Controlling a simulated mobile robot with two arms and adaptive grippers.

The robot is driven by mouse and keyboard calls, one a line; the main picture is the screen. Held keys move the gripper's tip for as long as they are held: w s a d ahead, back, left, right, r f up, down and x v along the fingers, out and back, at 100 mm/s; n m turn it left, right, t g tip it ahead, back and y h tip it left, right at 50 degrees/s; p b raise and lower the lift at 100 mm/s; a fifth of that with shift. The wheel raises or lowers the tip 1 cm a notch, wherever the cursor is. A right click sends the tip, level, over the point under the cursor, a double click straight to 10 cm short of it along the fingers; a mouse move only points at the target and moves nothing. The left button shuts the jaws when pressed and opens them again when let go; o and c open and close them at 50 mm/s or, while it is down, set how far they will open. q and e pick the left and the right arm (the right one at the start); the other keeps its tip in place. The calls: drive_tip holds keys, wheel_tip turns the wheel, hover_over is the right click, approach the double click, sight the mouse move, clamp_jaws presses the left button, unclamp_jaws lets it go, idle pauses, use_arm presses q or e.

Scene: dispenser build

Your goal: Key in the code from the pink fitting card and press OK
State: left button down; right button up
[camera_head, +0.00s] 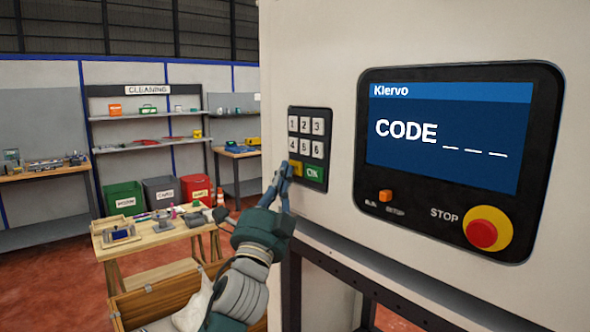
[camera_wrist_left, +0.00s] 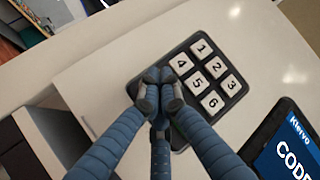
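The keypad (camera_head: 310,147) is a black panel on the pale machine front, with white keys 1 to 6, a yellow key (camera_head: 296,168) and a green OK key (camera_head: 314,173). The screen (camera_head: 447,140) reads "Klervo" and "CODE" with three blank dashes. My left gripper (camera_head: 285,170) has its blue fingers together at the keypad's lower left, by the yellow key; I cannot tell whether they touch it. In the left wrist view the closed fingertips (camera_wrist_left: 159,79) are beside key 4 and hide the yellow and OK keys. I cannot make out the pink fitting card. My right gripper is not in view.
A red STOP button (camera_head: 482,233) on a yellow base and an orange switch (camera_head: 385,196) sit below the screen. A wooden table (camera_head: 150,238) with small parts stands left of my arm. Shelves and bins (camera_head: 124,198) are behind.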

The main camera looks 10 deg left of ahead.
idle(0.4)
use_arm(q)
drive_tip(key=shift+w+d, duration=0.2)
drive_tip(key=shift+w, duration=0.05)
idle(0.3)
idle(0.4)
drive_tip(key=shift+s+a, duration=0.5)
drive_tip(key=shift+s, duration=0.15)
drive_tip(key=shift+s+a+p, duration=0.5)
drive_tip(key=shift+s+a, duration=0.3)
drive_tip(key=shift+s, duration=0.2)
drive_tip(key=shift+s+a+p, duration=0.5)
drive_tip(key=shift+s+a, duration=0.25)
drive_tip(key=shift+s, duration=0.2)
idle(0.5)
